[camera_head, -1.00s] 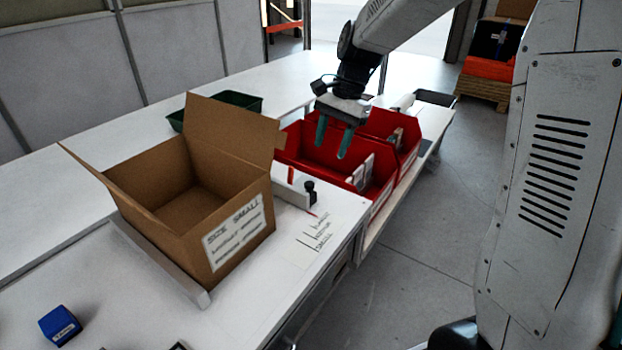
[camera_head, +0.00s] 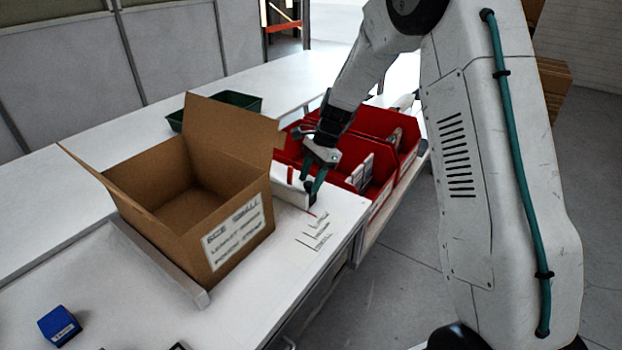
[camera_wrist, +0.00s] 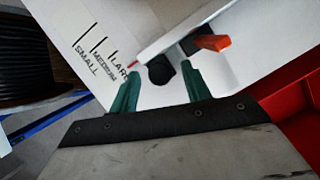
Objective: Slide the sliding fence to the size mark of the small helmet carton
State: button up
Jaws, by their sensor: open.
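The small helmet carton (camera_head: 230,195), an open brown box with a label reading SMALL, stands on the white table. The white sliding fence (camera_head: 284,190) is right of it; it also shows in the wrist view (camera_wrist: 235,55). Its black knob (camera_wrist: 160,70) lies between my open fingers in the wrist view, apparently not gripped. The size marks (camera_wrist: 92,50) read SMALL, MEDIUM and LARGE. A thin red pointer line (camera_wrist: 132,64) by the fence is near the LARGE mark. My gripper (camera_head: 312,190) is low at the fence's front end and hides most of the knob; it also shows in the wrist view (camera_wrist: 160,88).
Red bins (camera_head: 345,150) with contents stand close behind and right of the gripper. A grey rail (camera_head: 165,265) runs along the carton's base. A blue block (camera_head: 60,325) lies at front left, and a green tray (camera_head: 240,101) is behind the carton.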

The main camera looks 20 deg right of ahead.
jog(key=shift+a+f, duration=0.1)
jog(key=shift+f, duration=0.1)
grip_shut()
jog(key=s+a, duration=0.1)
jog(key=a, duration=0.1)
jog(key=s+a, duration=0.2)
grip_release()
jog(key=shift+d, duration=0.1)
jog(key=v, duration=0.7)
jog(key=shift+w+r, duration=0.15)
jog(key=shift+r, duration=0.25)
jog(key=shift+d, duration=0.15)
